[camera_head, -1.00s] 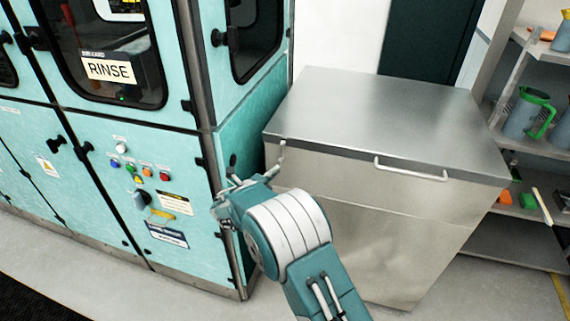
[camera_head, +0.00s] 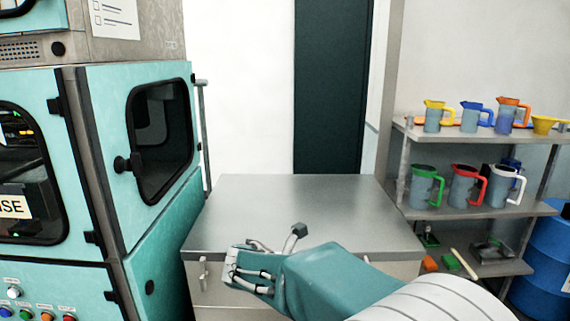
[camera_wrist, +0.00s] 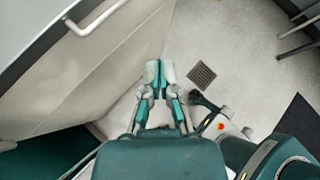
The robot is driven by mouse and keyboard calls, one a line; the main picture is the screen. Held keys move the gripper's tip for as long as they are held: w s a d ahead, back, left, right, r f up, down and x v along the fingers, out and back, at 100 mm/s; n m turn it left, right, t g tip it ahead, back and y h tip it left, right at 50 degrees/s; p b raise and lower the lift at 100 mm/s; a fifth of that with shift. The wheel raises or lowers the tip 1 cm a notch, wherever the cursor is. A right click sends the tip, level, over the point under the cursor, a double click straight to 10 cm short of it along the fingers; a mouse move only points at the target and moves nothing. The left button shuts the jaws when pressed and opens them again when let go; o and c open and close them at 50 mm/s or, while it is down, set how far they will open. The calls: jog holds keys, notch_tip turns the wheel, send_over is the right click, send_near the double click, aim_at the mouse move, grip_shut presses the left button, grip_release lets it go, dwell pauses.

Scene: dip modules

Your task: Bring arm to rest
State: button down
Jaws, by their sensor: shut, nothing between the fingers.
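My gripper (camera_wrist: 159,72) shows in the wrist view with its two fingertips together and nothing between them. It points down over the pale floor, beside the steel cabinet (camera_wrist: 50,45) on the left. In the head view my teal and white arm reaches in from the lower right and is bent in front of the steel cabinet (camera_head: 300,205).
The teal rinse machine (camera_head: 165,215) stands close on the left. A shelf (camera_head: 480,208) with several coloured jugs stands on the right, beside a blue drum (camera_head: 540,258). The cabinet top is bare. A floor drain (camera_wrist: 201,76) lies near the fingertips in the wrist view.

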jog(key=s+d+r+m+g+y, duration=0.35)
jog(key=s+d+m, duration=0.55)
jog(key=s+m, duration=0.4)
jog(key=s+d+m+t+y, duration=0.1)
jog(key=s+m+y, duration=0.4)
jog(key=s+m, duration=0.8)
jog(key=shift+s+f+m+t, duration=0.35)
jog(key=shift+m+t, duration=0.2)
jog(key=shift+m, duration=0.25)
